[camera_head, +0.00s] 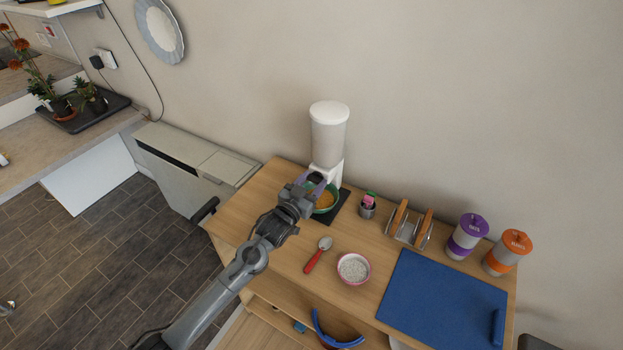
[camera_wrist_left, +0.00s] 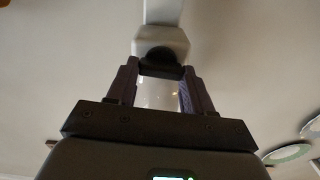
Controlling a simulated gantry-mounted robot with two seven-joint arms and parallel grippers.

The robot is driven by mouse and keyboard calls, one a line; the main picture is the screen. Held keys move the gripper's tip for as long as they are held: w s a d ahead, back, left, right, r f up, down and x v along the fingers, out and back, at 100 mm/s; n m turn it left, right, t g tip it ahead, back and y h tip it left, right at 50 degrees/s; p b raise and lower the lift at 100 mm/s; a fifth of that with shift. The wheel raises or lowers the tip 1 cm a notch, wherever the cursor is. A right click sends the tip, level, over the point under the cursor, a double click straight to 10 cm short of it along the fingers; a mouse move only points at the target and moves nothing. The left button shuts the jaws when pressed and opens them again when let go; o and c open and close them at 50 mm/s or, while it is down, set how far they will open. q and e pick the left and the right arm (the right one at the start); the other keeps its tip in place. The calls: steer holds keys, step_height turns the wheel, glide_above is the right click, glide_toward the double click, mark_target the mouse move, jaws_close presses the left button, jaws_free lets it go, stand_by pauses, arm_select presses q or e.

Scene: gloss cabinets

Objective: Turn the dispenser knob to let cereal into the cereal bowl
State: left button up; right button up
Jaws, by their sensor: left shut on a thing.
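The cereal dispenser (camera_head: 328,135) stands against the wall, with a clear-grey hopper, white lid and white base. It also shows in the left wrist view (camera_wrist_left: 162,40). My left gripper (camera_head: 314,182) is at the front of the dispenser, shut on its dark knob (camera_wrist_left: 160,62); its purple-sided fingers (camera_wrist_left: 160,80) lie on either side of the knob in the left wrist view. The green cereal bowl (camera_head: 336,203) stands under the spout on a black mat, with orange-brown contents, partly hidden by the gripper. My right gripper is not in view.
A red-handled spoon (camera_head: 317,255) and a pink bowl with white contents (camera_head: 354,268) lie in front. A small pot (camera_head: 367,209), toast rack (camera_head: 408,228), purple-lidded jar (camera_head: 467,237), orange-lidded jar (camera_head: 507,252) and blue mat (camera_head: 440,295) are to the right.

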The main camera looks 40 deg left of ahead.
arm_select(q)
steer(key=m+p, duration=0.2)
steer(key=m, duration=0.2)
steer(key=shift+d+r+m, duration=0.1)
steer(key=shift+m, duration=0.2)
steer(key=m+p, duration=0.1)
steer(key=m, duration=0.2)
steer(key=shift+d+m, duration=0.1)
steer(key=shift+m, duration=0.2)
steer(key=m+p, duration=0.1)
steer(key=m, duration=0.3)
steer(key=shift+p, duration=0.35)
steer(key=shift+f+m+p, duration=0.15)
steer(key=shift+m+p, duration=0.1)
steer(key=shift+m, duration=0.85)
steer(key=shift+f+m+p, duration=0.1)
steer(key=shift+m+p, duration=0.15)
steer(key=shift+m, duration=0.85)
steer(key=o, duration=1)
steer(key=shift+o, duration=0.2)
steer(key=shift+s, duration=0.1)
